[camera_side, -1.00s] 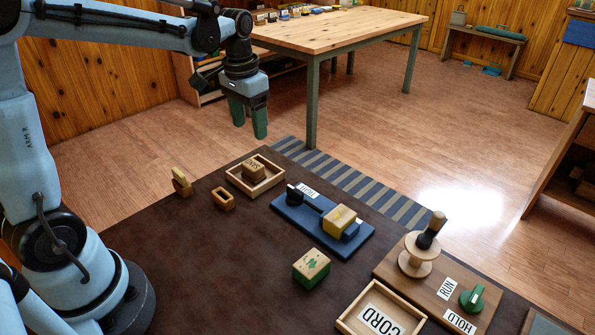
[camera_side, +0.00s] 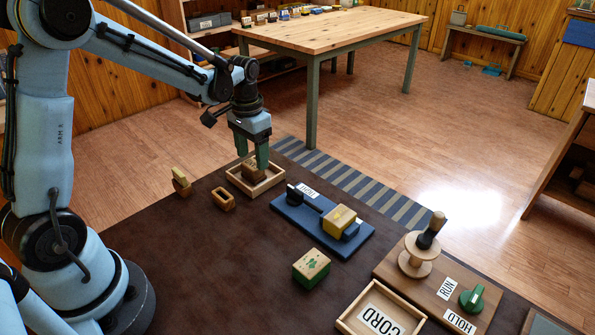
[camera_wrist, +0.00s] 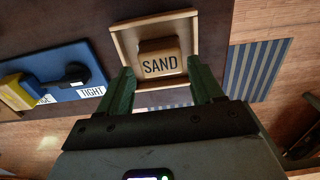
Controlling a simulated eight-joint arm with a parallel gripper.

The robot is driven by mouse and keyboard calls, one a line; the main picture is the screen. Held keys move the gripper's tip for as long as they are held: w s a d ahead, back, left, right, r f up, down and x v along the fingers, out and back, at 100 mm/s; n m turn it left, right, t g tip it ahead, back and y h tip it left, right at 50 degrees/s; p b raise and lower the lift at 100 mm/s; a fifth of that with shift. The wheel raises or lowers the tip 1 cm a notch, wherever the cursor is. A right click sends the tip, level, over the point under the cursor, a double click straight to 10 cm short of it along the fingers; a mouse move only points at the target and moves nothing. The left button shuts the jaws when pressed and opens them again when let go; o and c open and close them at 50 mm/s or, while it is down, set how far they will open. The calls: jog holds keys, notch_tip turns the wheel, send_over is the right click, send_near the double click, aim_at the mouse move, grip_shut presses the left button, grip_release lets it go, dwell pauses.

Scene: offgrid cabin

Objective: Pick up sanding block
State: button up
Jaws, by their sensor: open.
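The sanding block (camera_side: 252,171) is a small tan-brown block in a shallow wooden tray (camera_side: 277,177) near the table's far edge. In the wrist view the block (camera_wrist: 160,63) carries the word SAND and lies between and just beyond the fingertips. My gripper (camera_side: 252,158) points down over the tray with its green fingers apart, one on each side of the block. In the wrist view my gripper (camera_wrist: 163,85) is open and empty. The side view does not show clearly whether a finger touches the block; the fingers hide part of it.
A blue fixture (camera_side: 300,220) with a yellow block stands right of the tray. A small wooden ring-like piece (camera_side: 223,199) and an upright wooden piece (camera_side: 181,181) lie left. A green-sided block (camera_side: 311,268) and a CORD tray (camera_side: 345,321) are nearer. Bare brown tabletop lies between.

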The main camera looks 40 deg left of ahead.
aim_at(252, 164)
jog(key=shift+s+f, duration=0.1)
jog(key=shift+f, duration=1.9)
jog(key=c, duration=0.7)
jog(key=shift+r, duration=0.2)
